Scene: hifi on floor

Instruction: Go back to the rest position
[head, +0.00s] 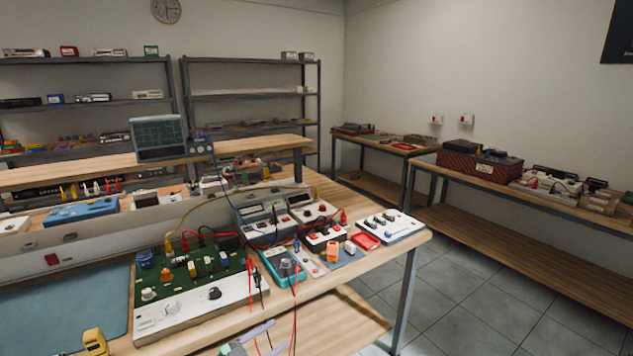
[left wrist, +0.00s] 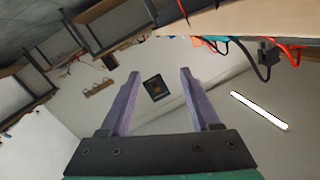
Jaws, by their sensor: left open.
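My left gripper (head: 262,335) shows at the bottom edge of the head view, low in front of the workbench (head: 205,331). Only part of its purple fingers and green body is seen there. In the left wrist view the two purple fingers (left wrist: 160,76) stand apart with nothing between them. That view is tilted and looks past the bench edge toward walls and shelving. My right gripper is in neither view.
On the bench are a green circuit board (head: 205,278), a teal multimeter (head: 284,266) with hanging red and black leads, and an oscilloscope (head: 158,137) behind. A yellow item (head: 95,342) lies at lower left. Open tiled floor (head: 490,305) lies to the right.

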